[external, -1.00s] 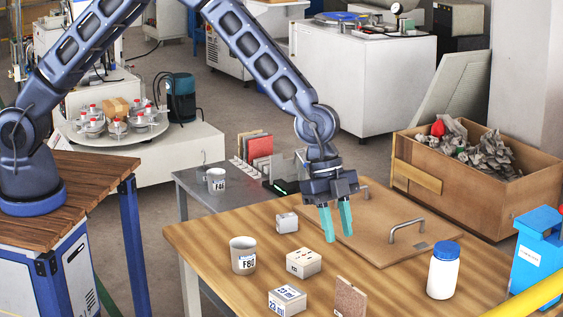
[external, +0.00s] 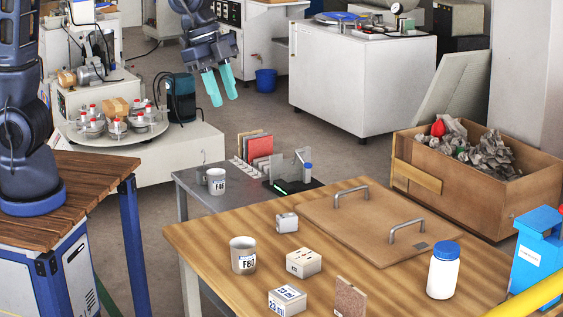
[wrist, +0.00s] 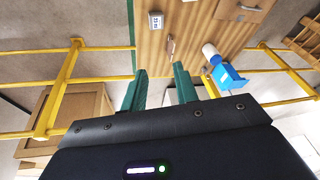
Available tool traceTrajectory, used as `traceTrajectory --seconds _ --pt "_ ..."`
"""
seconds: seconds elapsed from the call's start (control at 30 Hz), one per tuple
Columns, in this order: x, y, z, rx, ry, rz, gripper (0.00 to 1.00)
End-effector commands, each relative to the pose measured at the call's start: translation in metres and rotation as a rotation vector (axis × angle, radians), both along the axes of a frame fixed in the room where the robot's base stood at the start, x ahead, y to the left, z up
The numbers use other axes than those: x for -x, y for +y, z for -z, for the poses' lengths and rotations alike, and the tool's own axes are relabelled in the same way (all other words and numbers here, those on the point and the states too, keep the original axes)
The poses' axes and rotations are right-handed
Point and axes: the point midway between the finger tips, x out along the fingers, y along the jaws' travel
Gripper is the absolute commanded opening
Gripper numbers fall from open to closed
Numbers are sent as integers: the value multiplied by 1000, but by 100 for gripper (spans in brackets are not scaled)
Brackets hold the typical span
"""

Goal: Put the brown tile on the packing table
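A small speckled brown tile (external: 350,298) stands upright near the front edge of the wooden table (external: 205,240). In the wrist view a small brown thing on the table, apparently the same tile (wrist: 170,47), shows beyond my fingers. A rack on the grey side table (external: 200,197) holds several upright tiles, a red one (external: 260,146) among them; whether one is brown is hard to tell. My gripper (external: 224,99) is raised, behind and left of the tables, with its teal fingers apart. Nothing is between them in the wrist view (wrist: 160,68). No label shows which table is the packing table.
The wooden table holds a grey cup (external: 243,256), white blocks (external: 303,263), a board with handles (external: 365,230) and a blue-lidded white jar (external: 444,272). A blue bin (external: 538,255) and yellow rail (external: 530,298) stand at right. A scrap crate (external: 470,195) is behind.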

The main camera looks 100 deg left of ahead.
Motion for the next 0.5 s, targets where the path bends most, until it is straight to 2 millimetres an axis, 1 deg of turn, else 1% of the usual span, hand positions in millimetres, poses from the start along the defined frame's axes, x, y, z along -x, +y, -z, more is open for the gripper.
traceTrajectory --seconds 0.03,0.17,0.2,0.33,0.5 --pt "16 1 -11 -2 -9 -17 30" --pt "57 7 -29 -2 -16 -74 30" --pt "70 9 -34 0 -19 -91 30" --pt "111 14 -47 7 -28 -148 30" --pt "166 21 -58 24 -40 -222 30"
